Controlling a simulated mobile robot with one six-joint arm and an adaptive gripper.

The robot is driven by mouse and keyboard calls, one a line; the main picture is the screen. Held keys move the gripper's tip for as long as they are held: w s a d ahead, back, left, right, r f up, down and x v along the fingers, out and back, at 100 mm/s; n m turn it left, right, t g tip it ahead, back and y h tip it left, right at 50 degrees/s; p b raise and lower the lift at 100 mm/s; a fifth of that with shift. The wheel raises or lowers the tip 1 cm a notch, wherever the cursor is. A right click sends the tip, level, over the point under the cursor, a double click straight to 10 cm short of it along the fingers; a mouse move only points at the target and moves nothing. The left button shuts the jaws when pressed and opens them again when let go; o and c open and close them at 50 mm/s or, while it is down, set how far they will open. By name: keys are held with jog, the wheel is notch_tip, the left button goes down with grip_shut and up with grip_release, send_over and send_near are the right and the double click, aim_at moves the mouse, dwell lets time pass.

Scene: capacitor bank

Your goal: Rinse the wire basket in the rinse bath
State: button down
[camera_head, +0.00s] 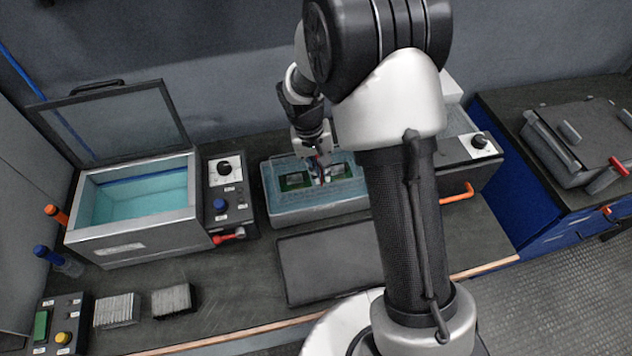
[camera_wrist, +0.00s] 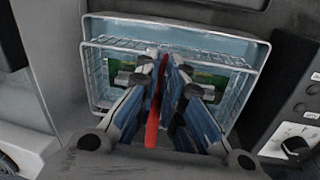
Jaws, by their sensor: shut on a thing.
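The wire basket (camera_wrist: 105,62) sits in the rinse bath (camera_wrist: 180,32), a pale open tub, in the wrist view. Green circuit boards lie in the basket. In the head view the rinse bath (camera_head: 285,217) stands in the middle of the bench, with the basket (camera_head: 345,186) inside it. My gripper (camera_head: 320,181) is over the middle of the basket. In the wrist view my gripper (camera_wrist: 163,68) is shut on the basket's red handle (camera_wrist: 153,115). My fingers hide part of the basket, and how deep it sits is hard to tell.
A tank of teal liquid (camera_head: 140,196) with its lid (camera_head: 115,125) raised stands at left, beside a control panel (camera_head: 228,190). A dark flat plate (camera_head: 325,265) lies in front of the bath. An orange handle (camera_head: 457,194) juts out at right. A closed-lid unit (camera_head: 580,140) stands far right.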

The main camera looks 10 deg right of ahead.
jog(key=shift+r+p, duration=1.2)
jog(key=shift+r, duration=0.75)
dwell(2.5)
